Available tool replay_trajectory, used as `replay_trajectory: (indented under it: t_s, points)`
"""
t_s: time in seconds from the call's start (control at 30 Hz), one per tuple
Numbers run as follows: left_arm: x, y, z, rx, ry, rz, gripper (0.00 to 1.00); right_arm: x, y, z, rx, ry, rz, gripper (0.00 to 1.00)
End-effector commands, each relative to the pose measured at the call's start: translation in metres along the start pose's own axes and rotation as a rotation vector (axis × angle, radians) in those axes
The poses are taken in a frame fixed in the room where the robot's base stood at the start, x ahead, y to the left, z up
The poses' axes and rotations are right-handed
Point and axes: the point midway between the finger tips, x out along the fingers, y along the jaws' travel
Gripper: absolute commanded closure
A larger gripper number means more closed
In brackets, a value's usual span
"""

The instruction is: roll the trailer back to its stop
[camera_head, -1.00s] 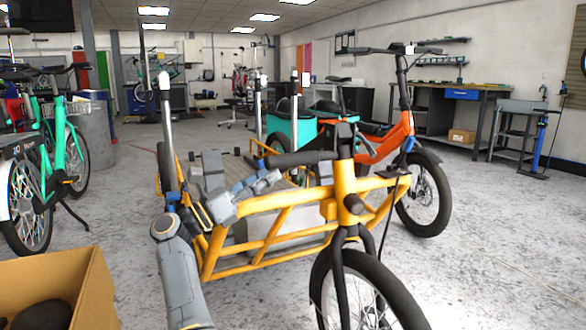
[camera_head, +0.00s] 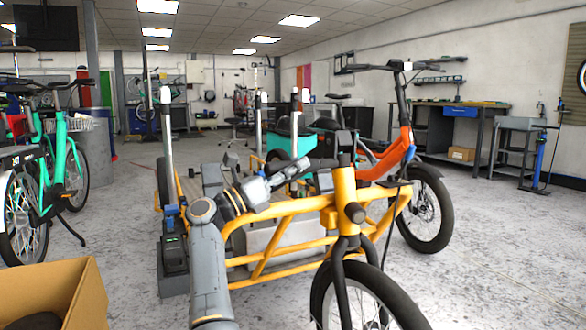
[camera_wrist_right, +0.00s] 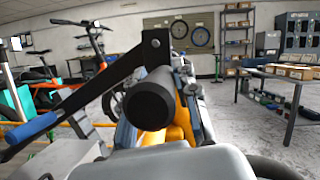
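The nearest wheeled load carrier, which I take to be the trailer, has a yellow tube frame (camera_head: 285,211), a flat bed and a dark front wheel. A black bar (camera_head: 318,163) joins its upright front post. My right gripper (camera_head: 296,169) reaches over the frame near this bar. In the right wrist view a black round bar end (camera_wrist_right: 150,102) fills the middle, in front of a dark bracket. Whether the fingers close on anything is not clear. My left gripper is not in view. I cannot clearly identify the stop; a dark block with a green mark (camera_head: 173,257) stands left of the frame.
An orange bike (camera_head: 390,160) stands close behind on the right. Teal bikes (camera_head: 62,155) stand at the left. A cardboard box (camera_head: 85,285) is at the front left. Workbenches (camera_head: 480,115) line the right wall. Open floor (camera_head: 500,230) lies at the right.

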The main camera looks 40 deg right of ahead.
Motion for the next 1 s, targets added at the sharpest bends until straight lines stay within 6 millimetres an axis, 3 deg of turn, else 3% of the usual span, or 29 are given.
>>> replay_trajectory:
  t_s: [0.03, 0.1, 0.37, 0.73, 1.0]
  points:
    - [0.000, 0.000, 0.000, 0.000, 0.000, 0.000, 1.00, 0.000, 0.000, 0.000, 0.000, 0.000, 0.001, 0.91]
    - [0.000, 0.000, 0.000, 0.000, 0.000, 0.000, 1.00, 0.000, 0.000, 0.000, 0.000, 0.000, 0.001, 1.00]
    - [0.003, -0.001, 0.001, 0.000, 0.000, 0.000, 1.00, 0.001, 0.004, 0.003, 0.000, -0.001, 0.002, 1.00]
    - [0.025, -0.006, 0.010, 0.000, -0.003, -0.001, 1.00, 0.004, 0.042, 0.012, 0.000, -0.004, 0.009, 1.00]
    - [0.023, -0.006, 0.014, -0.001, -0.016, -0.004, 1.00, 0.003, 0.045, 0.007, 0.000, 0.002, -0.004, 1.00]
